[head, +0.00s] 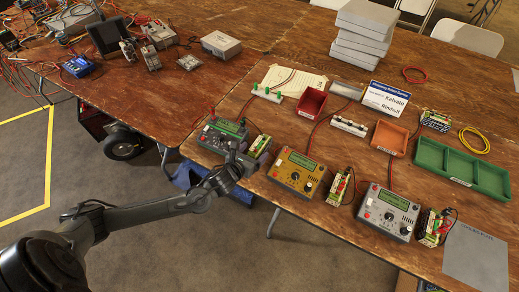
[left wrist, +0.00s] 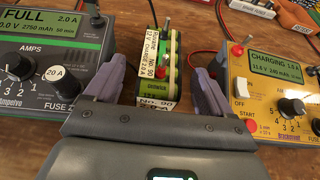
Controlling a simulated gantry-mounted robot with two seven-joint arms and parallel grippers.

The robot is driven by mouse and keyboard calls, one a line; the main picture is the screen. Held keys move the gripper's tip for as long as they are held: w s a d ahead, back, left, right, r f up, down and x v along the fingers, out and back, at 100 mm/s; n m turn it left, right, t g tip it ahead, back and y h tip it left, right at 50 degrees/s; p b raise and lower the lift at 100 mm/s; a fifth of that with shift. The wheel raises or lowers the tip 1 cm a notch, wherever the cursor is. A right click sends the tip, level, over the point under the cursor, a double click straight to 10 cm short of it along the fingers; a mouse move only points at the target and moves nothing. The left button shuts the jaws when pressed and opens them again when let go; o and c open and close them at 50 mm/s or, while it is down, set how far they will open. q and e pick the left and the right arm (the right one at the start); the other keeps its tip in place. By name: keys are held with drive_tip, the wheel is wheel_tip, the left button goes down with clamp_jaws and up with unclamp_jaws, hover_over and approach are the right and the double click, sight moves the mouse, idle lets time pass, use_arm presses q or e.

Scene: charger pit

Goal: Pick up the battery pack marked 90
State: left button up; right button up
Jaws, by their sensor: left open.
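In the head view the pack (head: 259,146) is partly hidden by my left gripper (head: 245,162). In the left wrist view my left gripper (left wrist: 155,72) is open, one purple finger on each side of the pack. My right gripper is not in view.
The grey charger's screen reads FULL; the yellow one's reads CHARGING. More packs (head: 340,186) stand beside the yellow charger and a silver charger (head: 388,212). A red bin (head: 312,102), an orange bin (head: 390,138) and a green tray (head: 462,165) lie behind. Red and black cables cross the table.

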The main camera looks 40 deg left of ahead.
sight(255, 151)
use_arm(q)
drive_tip(key=shift+b+x, duration=0.45)
drive_tip(key=shift+x, duration=1.5)
clamp_jaws()
